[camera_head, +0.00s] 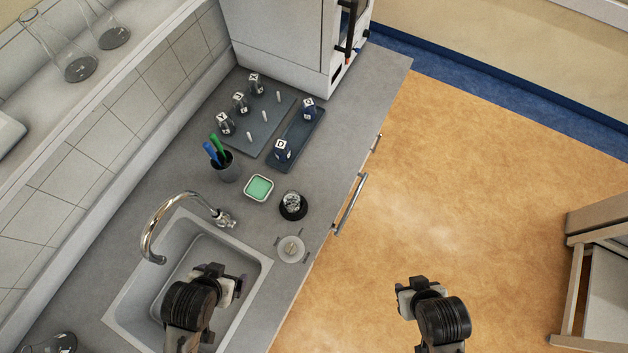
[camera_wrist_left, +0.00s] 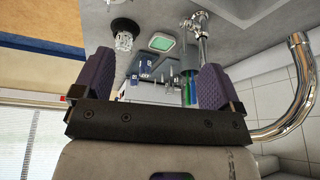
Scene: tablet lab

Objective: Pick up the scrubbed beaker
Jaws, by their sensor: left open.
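A small clear glass vessel, which looks like the beaker (camera_head: 293,200), stands on a round black base (camera_head: 293,215) on the counter, right of the sink. In the left wrist view the beaker (camera_wrist_left: 123,42) shows upside down on the picture, at the upper left beyond one finger. My left gripper (camera_head: 226,281) is over the sink (camera_head: 140,312), open and empty, well apart from the beaker. Its two purple fingers stand wide apart in the left wrist view (camera_wrist_left: 155,78). My right gripper (camera_head: 420,288) is over the floor; its jaw opening cannot be made out.
A curved tap (camera_head: 152,230) rises behind the sink. Near the beaker are a green sponge in a dish (camera_head: 259,188), a round pale disc (camera_head: 290,249) and a pen cup (camera_head: 226,173). Labelled blocks stand on a grey mat (camera_head: 262,122) and dark tray (camera_head: 296,138).

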